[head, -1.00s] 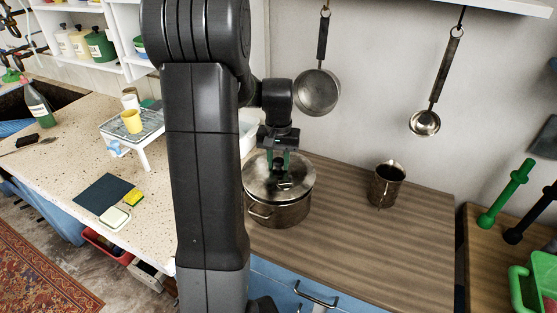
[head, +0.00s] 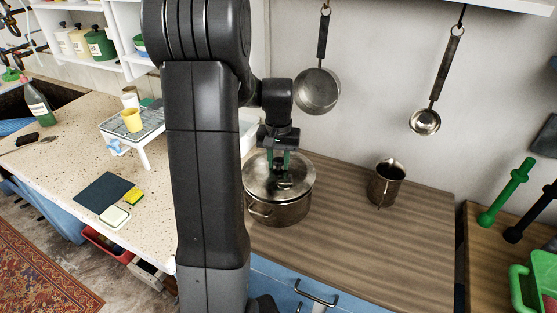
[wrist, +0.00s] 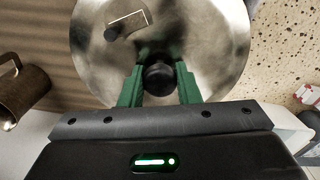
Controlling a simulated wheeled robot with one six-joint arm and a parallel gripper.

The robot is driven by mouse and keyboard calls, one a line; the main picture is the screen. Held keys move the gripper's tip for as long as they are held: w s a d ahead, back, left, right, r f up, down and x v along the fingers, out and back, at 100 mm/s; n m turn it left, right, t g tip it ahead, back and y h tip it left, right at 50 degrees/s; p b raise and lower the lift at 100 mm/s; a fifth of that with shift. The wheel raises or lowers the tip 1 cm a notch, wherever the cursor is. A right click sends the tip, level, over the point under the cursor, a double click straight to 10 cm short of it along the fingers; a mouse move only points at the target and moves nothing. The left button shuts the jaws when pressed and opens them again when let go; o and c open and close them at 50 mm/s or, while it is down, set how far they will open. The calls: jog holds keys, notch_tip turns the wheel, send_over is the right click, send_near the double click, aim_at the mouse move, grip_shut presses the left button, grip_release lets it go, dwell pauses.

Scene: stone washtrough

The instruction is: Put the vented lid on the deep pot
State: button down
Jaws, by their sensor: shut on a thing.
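The deep pot (head: 283,213) is a steel pot with a side handle, standing on the wooden counter. The round, shiny vented lid (head: 262,178) lies over the pot's mouth and looks about level and centred; I cannot tell whether a thin gap is left at the rim. My gripper (head: 281,172) is above the lid, pointing down. In the wrist view, its green fingers (wrist: 158,88) are shut on the lid's dark knob, and the lid (wrist: 205,35) fills the upper middle. The pot is hidden under the lid there.
A metal jug (head: 386,184) stands on the wooden counter (head: 350,235) to the right of the pot, with free room between. A small white rack (head: 150,128) stands on the speckled counter at left.

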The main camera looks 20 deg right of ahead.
jog(key=shift+f, duration=0.15)
jog(key=shift+f+b, duration=0.4)
jog(key=shift+f, duration=0.05)
jog(key=shift+f, duration=0.1)
dwell(1.2)
jog(key=c, duration=0.5)
grip_release()
jog(key=shift+r+p, duration=2.8)
jog(key=shift+r, duration=0.75)
